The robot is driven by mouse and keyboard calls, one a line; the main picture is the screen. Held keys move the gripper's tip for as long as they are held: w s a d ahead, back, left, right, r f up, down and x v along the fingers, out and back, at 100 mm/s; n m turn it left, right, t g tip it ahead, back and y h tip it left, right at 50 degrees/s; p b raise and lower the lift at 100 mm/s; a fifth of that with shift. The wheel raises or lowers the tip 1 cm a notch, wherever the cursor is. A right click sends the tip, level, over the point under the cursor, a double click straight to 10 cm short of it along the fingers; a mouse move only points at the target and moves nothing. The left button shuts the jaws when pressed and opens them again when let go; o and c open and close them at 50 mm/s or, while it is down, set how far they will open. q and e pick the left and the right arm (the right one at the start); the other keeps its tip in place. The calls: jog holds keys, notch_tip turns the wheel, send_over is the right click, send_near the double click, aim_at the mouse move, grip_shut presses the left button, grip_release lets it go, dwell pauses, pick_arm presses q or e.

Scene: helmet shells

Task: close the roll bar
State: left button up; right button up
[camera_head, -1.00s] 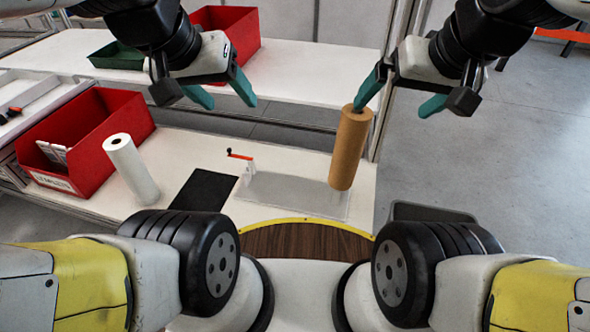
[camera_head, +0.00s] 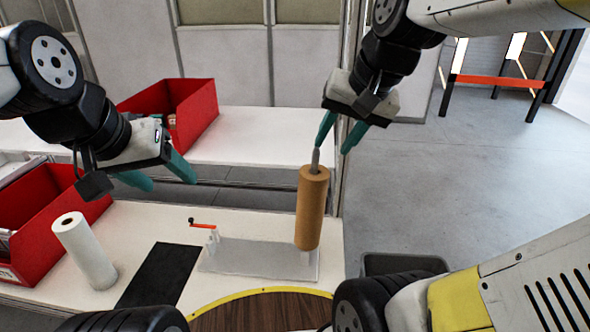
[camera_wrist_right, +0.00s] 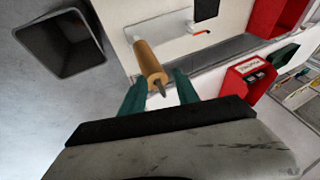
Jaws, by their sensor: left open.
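A brown paper roll (camera_head: 311,215) stands nearly upright on the right part of a clear flat base plate (camera_head: 240,257). A grey metal bar end (camera_head: 315,160) sticks out of its top. The bar inside the roll is hidden. A small bracket with an orange lever (camera_head: 203,226) stands at the plate's left. My right gripper (camera_head: 336,143) is open just above the bar end. In the right wrist view the roll (camera_wrist_right: 150,65) and bar tip (camera_wrist_right: 161,88) appear between its two apart fingers. My left gripper (camera_head: 170,182) is open and empty, left of the roll.
A white roll (camera_head: 84,250) stands left of a black mat (camera_head: 160,277). Red bins stand at the left (camera_head: 40,220) and on the back shelf (camera_head: 190,110). A dark bin (camera_head: 405,265) stands on the floor to the right. Air between my grippers is clear.

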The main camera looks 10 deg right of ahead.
jog(key=w+d+m, duration=0.1)
jog(key=w+m, duration=0.1)
jog(key=w, duration=0.1)
jog(key=w+d+m+g, duration=0.1)
jog(key=w+d+m, duration=0.1)
jog(key=w+m, duration=0.1)
jog(key=w+d+m+g, duration=0.1)
jog(key=w+m, duration=0.1)
jog(key=w, duration=0.2)
jog(key=shift+d+r, duration=0.3)
jog(key=shift+d, duration=0.1)
grip_shut()
jog(key=w+d+f+m+g+y, duration=0.1)
jog(key=w+d+f+m+g, duration=0.3)
jog(key=w+d+m, duration=0.5)
jog(key=shift+t, duration=0.7)
jog(key=shift+w+a+f, duration=0.25)
jog(key=shift+a+f, duration=1.25)
jog(key=shift+f, duration=0.2)
jog(key=shift+w+a+f, duration=0.3)
jog(key=shift+a+f, duration=1.15)
jog(key=shift+f, duration=0.25)
jog(key=shift+w+a+f, duration=0.25)
jog(key=shift+a+f, duration=1.25)
jog(key=shift+f, duration=0.2)
